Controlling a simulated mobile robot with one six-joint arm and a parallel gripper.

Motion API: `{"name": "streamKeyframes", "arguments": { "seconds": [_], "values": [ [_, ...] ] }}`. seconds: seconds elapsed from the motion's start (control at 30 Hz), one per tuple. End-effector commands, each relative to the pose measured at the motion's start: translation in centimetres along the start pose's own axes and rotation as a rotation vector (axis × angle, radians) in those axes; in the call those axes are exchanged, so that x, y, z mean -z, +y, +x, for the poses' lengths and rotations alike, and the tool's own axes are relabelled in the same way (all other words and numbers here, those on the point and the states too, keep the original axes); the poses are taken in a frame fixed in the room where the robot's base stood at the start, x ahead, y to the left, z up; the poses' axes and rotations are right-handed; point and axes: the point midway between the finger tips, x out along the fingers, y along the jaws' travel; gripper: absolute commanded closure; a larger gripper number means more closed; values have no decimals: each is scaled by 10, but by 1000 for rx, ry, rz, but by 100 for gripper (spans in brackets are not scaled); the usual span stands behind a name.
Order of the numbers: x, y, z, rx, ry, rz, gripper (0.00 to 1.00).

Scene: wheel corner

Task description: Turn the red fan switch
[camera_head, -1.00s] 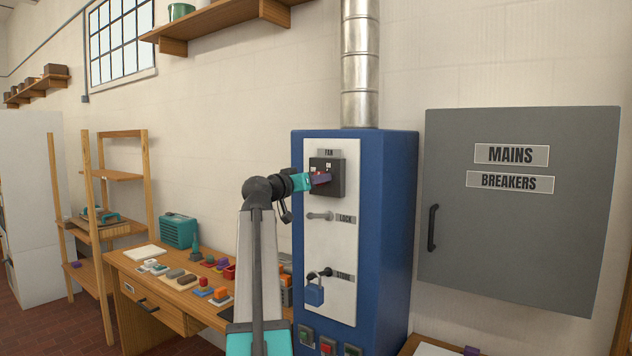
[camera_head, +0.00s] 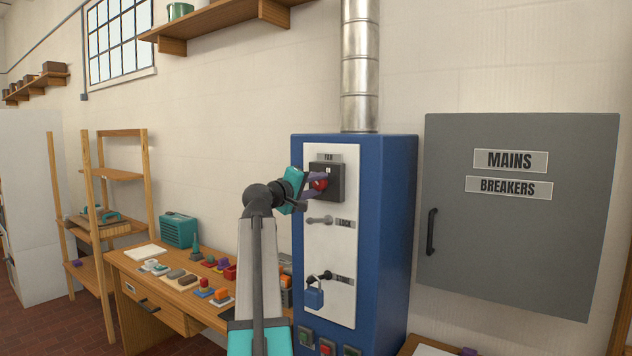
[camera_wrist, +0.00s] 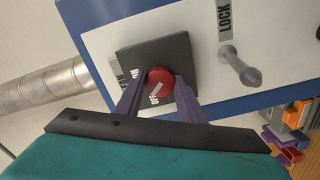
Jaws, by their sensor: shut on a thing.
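The red fan switch (camera_head: 320,183) is a round knob on a dark square plate (camera_head: 338,180) under the FAN label, high on the blue cabinet's white panel. It also shows in the wrist view (camera_wrist: 160,82), with a pale mark on its face and OFF lettering beside it. My gripper (camera_head: 314,186) is at the knob, and its purple fingers (camera_wrist: 160,90) stand on either side of it, shut on it. Part of the plate's lettering is hidden by the fingers.
A grey LOCK lever (camera_head: 320,220) sits just below the switch. A grey MAINS BREAKERS box (camera_head: 520,215) is on the right wall. A wooden bench (camera_head: 150,285) with several small objects stands left.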

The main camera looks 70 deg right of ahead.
Motion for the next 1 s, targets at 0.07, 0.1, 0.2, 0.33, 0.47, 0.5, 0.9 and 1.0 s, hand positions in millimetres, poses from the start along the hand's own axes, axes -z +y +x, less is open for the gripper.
{"name": "streamKeyframes", "arguments": {
  "seconds": [0.07,0.1,0.2,0.33,0.47,0.5,0.9,1.0],
  "values": [
    [2,3,0,-1,3,-73,87],
    [2,3,0,-1,3,-109,87],
    [2,3,0,-1,3,-195,87],
    [2,3,0,-1,3,-287,87],
    [2,2,0,-1,3,-356,87],
    [2,2,0,-2,3,-373,87],
    [2,1,0,-2,3,-431,87],
    [2,1,0,-3,3,-431,87]
  ]
}}
